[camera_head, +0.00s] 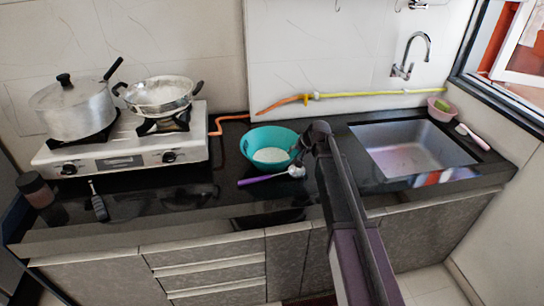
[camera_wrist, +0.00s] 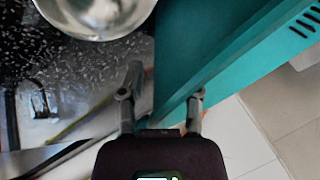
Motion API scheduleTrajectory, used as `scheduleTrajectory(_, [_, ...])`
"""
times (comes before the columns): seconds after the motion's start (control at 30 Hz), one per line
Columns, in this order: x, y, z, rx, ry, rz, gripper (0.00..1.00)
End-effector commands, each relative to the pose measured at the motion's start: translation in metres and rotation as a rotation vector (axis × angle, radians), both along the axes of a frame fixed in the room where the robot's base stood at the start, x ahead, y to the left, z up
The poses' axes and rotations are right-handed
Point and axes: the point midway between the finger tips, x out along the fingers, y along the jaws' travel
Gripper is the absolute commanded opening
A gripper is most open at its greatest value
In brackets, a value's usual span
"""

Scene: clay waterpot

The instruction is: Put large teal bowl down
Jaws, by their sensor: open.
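The large teal bowl (camera_head: 283,136) rests upright on the black counter, between the stove and the sink, with a pale patch inside it. My gripper (camera_head: 303,145) is at the bowl's right side in the head view; whether it touches the rim cannot be told. In the wrist view my gripper (camera_wrist: 164,90) has its two fingers apart. A teal surface (camera_wrist: 205,40) with a straight edge lies beyond and between the fingers there; I cannot tell whether it is the bowl.
A purple-handled brush (camera_head: 262,179) lies just in front of the bowl. The stove (camera_head: 120,158) holds a pot (camera_head: 78,110) and a pan (camera_head: 160,95). A metal bowl (camera_wrist: 95,15) shows in the wrist view.

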Motion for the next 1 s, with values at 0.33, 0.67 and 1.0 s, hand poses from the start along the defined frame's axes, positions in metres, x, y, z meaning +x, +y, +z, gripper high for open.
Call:
scheduleTrajectory(0.33, [-0.0003, 0.0002, 0.0002, 0.000, 0.000, 0.000, 0.44])
scheduleTrajectory(0.67, [-0.0003, 0.0005, 0.0002, 0.000, 0.000, 0.001, 0.00])
scheduleTrajectory(1.0, [-0.0002, 0.0008, 0.0005, 0.001, 0.000, 0.002, 0.00])
